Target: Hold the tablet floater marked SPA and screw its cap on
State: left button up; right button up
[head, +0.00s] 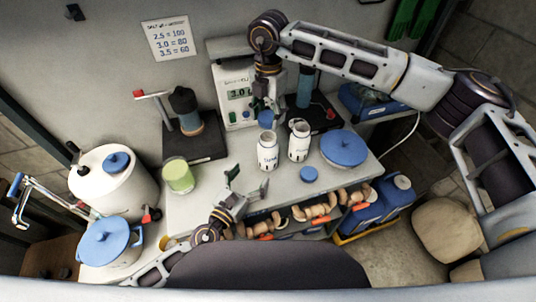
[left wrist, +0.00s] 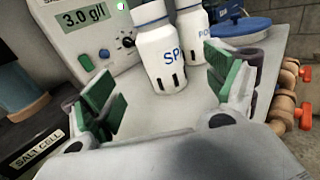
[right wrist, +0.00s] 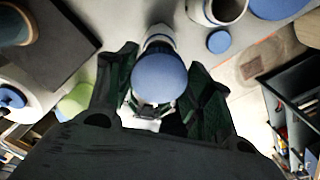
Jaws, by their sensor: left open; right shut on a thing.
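The SPA floater (head: 267,156), a white bottle with blue lettering, stands upright on the grey bench; its top looks open in the head view. It also shows in the left wrist view (left wrist: 160,62). My right gripper (head: 265,108) is shut on a blue cap (head: 266,117) above the floater. In the right wrist view the cap (right wrist: 160,78) sits between the fingers and hides part of the white floater below. My left gripper (head: 243,184) is open and empty, to the front left of the floater. In the left wrist view its fingers (left wrist: 165,100) are apart, with the floater beyond them.
A second white floater (head: 299,143) stands just right of the SPA one. A loose blue cap (head: 309,174) and a large blue lid (head: 344,150) lie to the right. A green cup (head: 178,176) stands left. The meter (head: 238,95) and dark stands are behind.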

pick_arm(q)
jog(key=shift+w, duration=0.15)
jog(key=shift+x, duration=5.9)
jog(key=shift+d, duration=0.1)
jog(key=shift+c, duration=0.4)
jog(key=c, duration=1.5)
jog(key=shift+o, duration=0.2)
pick_arm(e)
send_over(267, 145)
jog(key=w, duration=0.3)
jog(key=shift+s+d+f, duration=0.1)
jog(key=shift+f, duration=1.15)
jog(key=shift+d+f, duration=0.1)
jog(key=shift+f, duration=1.15)
